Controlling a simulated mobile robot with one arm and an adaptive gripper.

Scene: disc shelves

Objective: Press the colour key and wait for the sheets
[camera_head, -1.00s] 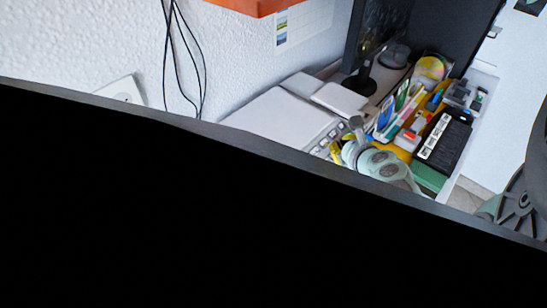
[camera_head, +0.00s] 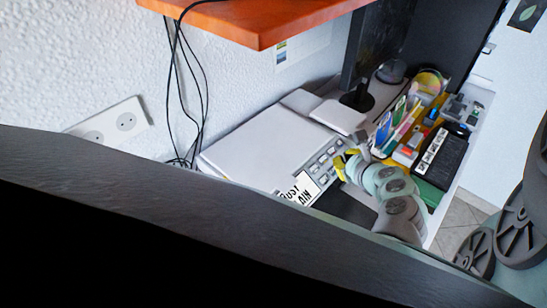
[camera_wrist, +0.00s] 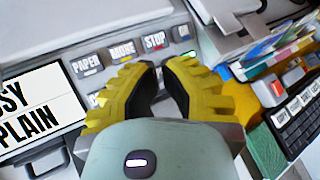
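A printer (camera_head: 262,140) stands on the desk, its key panel facing front. In the wrist view the keys PAPER (camera_wrist: 87,64), MORE (camera_wrist: 122,51), STOP (camera_wrist: 155,41) and OK (camera_wrist: 183,33) are readable. A lower row is mostly hidden behind my fingers, and I cannot read a colour key. A white display (camera_wrist: 38,105) shows PLAIN at left. My gripper (camera_wrist: 163,66) has yellow fingers with dark inner pads, a narrow gap between the tips and nothing held. It hangs over the panel's right part; contact cannot be told. It also shows in the head view (camera_head: 345,162). No loose sheets show.
A desk organiser with pens, discs and books (camera_head: 405,125) stands right of my gripper, with a black keyboard-like box (camera_head: 440,158) beside it. An orange shelf (camera_head: 255,22) overhangs the desk. Cables (camera_head: 190,100) hang along the wall. A monitor (camera_head: 375,45) stands behind.

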